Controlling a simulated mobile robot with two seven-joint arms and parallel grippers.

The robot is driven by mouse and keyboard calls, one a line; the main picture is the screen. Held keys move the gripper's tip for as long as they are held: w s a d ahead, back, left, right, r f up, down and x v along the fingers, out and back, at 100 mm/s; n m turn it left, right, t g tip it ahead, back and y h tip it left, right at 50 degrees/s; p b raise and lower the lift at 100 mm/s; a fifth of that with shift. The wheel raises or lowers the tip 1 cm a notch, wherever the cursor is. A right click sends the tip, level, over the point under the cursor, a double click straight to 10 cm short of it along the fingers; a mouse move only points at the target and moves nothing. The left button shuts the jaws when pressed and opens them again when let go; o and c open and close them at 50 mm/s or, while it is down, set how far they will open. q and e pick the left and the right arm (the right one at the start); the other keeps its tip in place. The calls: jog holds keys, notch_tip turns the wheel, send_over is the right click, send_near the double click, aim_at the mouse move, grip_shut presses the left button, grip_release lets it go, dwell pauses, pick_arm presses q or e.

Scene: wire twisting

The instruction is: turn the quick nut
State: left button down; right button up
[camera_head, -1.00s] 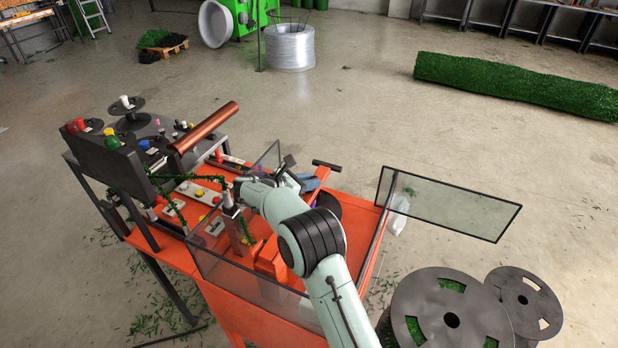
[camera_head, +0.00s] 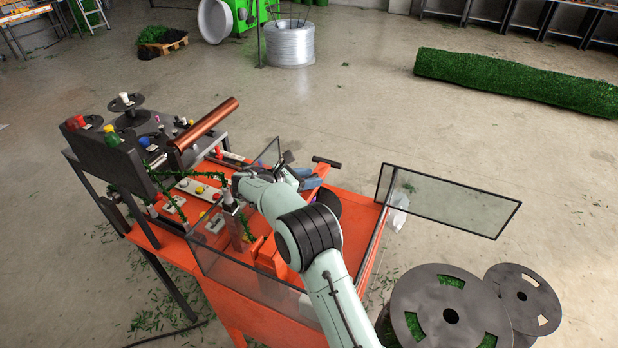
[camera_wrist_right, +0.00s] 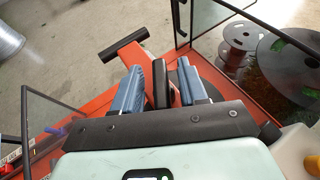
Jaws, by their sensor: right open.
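My right gripper (camera_head: 309,181) is over the orange machine (camera_head: 180,258), at the end of my pale green arm. In the right wrist view its blue fingers (camera_wrist_right: 162,88) are spread apart. A dark rounded part (camera_wrist_right: 157,86) shows between them, with a gap at its left side. This may be the quick nut, but I cannot tell for sure, nor whether a finger touches it. In the head view the arm and fingers hide this spot. My left gripper is not in view.
An orange T-shaped handle with a black bar (camera_head: 327,164) stands just beyond the gripper. Clear framed panels (camera_head: 448,201) flank the machine. A copper-coloured tube (camera_head: 204,125) lies across its far side. Large dark spools (camera_head: 450,317) stand at the lower right. Open floor lies behind.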

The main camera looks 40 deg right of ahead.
jog(key=v, duration=1.3)
jog(key=shift+w+a, duration=0.1)
